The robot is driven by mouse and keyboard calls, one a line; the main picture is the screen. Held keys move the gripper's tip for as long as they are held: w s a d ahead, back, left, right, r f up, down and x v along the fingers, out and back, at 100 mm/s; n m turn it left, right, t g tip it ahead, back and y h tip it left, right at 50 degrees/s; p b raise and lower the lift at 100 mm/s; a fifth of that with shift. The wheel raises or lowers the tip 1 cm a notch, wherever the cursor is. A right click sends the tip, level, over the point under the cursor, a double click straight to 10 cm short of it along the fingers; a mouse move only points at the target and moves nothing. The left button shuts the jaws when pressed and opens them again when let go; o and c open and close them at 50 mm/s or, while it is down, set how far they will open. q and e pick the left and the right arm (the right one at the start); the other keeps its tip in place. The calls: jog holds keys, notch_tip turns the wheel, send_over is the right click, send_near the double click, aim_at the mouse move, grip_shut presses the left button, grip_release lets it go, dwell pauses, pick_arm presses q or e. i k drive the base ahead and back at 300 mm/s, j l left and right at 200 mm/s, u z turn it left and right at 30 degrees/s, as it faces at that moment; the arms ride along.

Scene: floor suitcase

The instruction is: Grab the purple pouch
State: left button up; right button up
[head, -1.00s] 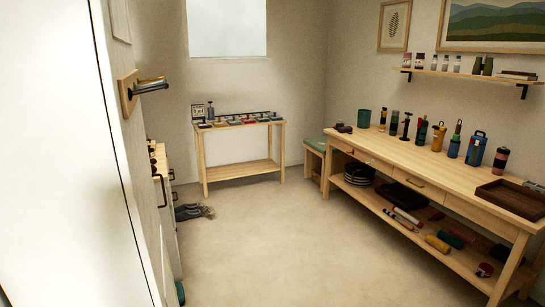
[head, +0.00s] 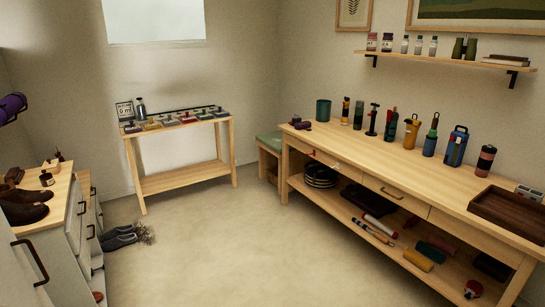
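A small dark purple item (head: 302,125) lies at the far left end of the long wooden workbench (head: 400,178), beside a green cup. It is too small to tell whether it is a pouch. A larger purple rolled thing (head: 12,107) shows at the left edge, partly cut off, above the shoes on the cabinet. Neither of my grippers is in view.
A small wooden table (head: 180,182) with several coloured items stands at the back wall. A white cabinet (head: 60,232) with brown shoes is at left. The middle floor (head: 215,245) is clear.

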aim_at(307, 124)
jog(key=i, duration=2.55)
